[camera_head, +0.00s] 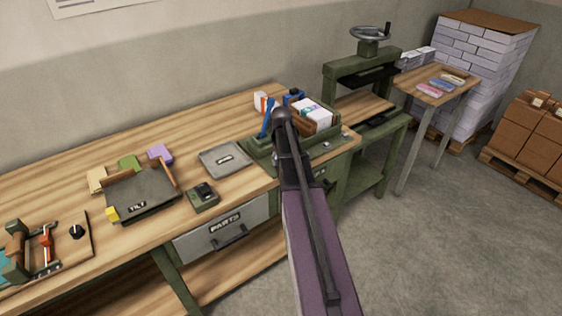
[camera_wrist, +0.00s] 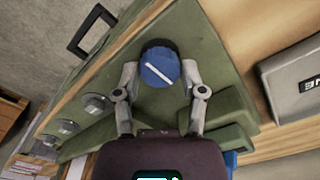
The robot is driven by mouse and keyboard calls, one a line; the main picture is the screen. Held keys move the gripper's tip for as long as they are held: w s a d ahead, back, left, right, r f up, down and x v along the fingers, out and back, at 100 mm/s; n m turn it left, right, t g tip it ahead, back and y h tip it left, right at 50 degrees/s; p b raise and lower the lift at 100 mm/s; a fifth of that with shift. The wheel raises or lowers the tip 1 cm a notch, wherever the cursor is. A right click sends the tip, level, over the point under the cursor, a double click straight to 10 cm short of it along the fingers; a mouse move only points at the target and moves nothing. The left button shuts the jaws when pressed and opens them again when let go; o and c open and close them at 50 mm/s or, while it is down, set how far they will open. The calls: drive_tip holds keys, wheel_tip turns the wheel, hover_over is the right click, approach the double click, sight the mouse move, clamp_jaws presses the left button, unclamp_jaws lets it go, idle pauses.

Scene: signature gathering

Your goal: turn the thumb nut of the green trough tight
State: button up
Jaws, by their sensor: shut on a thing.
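The thumb nut (camera_wrist: 158,68) is a round blue knob with a white line across its top, seen from above in the wrist view. The line slopes down to the right. My gripper (camera_wrist: 160,72) is shut on the nut, with one grey finger on each side. The nut sits on the green trough (camera_wrist: 160,20), whose surface fills the middle of that view. In the head view the trough (camera_head: 258,153) stands at the right end of the workbench. My dark wrist and arm cover the nut and part of the trough there.
A grey labelled tray (camera_head: 225,159) lies just left of the trough. A small green device (camera_head: 203,196) and a TILT board (camera_head: 140,194) are further left. Brown and white blocks (camera_head: 311,117) stand behind my wrist. A green press (camera_head: 370,75) stands beyond the bench.

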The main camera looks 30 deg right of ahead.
drive_tip(key=shift+m, duration=0.3)
drive_tip(key=o, duration=1.2)
drive_tip(key=shift+c, duration=0.2)
